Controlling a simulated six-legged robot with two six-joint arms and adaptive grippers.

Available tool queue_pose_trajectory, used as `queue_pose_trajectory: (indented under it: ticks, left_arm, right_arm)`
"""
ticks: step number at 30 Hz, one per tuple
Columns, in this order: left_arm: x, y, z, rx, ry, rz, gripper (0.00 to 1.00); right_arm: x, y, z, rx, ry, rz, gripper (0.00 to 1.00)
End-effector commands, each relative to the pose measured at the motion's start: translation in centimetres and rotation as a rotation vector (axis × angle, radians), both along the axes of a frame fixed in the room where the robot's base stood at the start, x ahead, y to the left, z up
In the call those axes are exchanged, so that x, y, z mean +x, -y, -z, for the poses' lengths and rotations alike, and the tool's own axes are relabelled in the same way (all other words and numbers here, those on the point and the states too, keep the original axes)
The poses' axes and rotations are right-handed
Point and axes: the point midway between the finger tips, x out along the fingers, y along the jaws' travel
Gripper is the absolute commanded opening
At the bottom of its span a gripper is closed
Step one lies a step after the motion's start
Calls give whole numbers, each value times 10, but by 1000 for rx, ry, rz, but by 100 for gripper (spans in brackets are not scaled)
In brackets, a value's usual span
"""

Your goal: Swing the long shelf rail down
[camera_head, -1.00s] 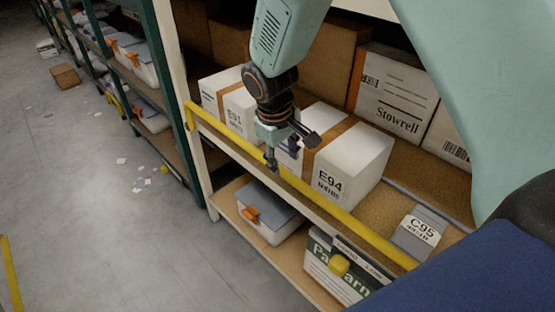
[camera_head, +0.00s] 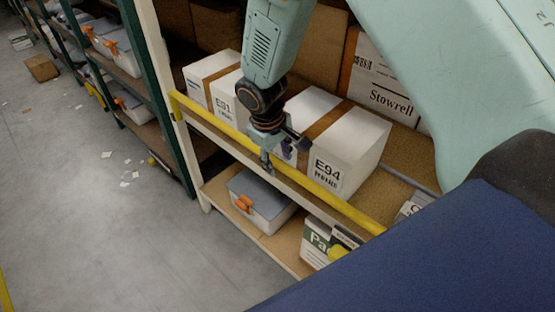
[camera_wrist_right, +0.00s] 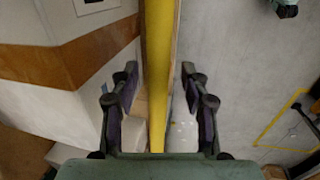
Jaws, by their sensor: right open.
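The long yellow shelf rail (camera_head: 330,199) runs along the front edge of the middle shelf, in front of the white boxes. It is raised, lying along the shelf front. My right gripper (camera_head: 282,156) is at the rail's middle stretch, in front of the box marked E94 (camera_head: 352,150). In the right wrist view the rail (camera_wrist_right: 158,50) passes between the two open fingers of my right gripper (camera_wrist_right: 159,75), with a gap on either side. The fingers are not closed on it. My left gripper is not in view.
A box marked E91 (camera_head: 226,88) stands behind the rail, and a Stowrell box (camera_head: 385,85) farther back. A grey-lidded bin (camera_head: 258,205) sits on the shelf below. The floor (camera_head: 95,220) at left is open, with paper scraps. My blue body hides the lower right.

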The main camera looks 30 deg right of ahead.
Motion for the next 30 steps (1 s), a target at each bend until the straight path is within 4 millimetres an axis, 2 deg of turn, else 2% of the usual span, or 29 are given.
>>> queue_pose_trajectory:
  ticks: [11, 27, 30]
  left_arm:
    - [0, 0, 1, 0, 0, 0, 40]
    - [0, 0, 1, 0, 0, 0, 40]
    - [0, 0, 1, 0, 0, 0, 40]
  right_arm:
    - [4, 2, 6, 0, 1, 1, 45]
    - [3, 2, 6, 0, -1, 0, 0]
    - [3, 2, 6, -1, -3, 0, 0]
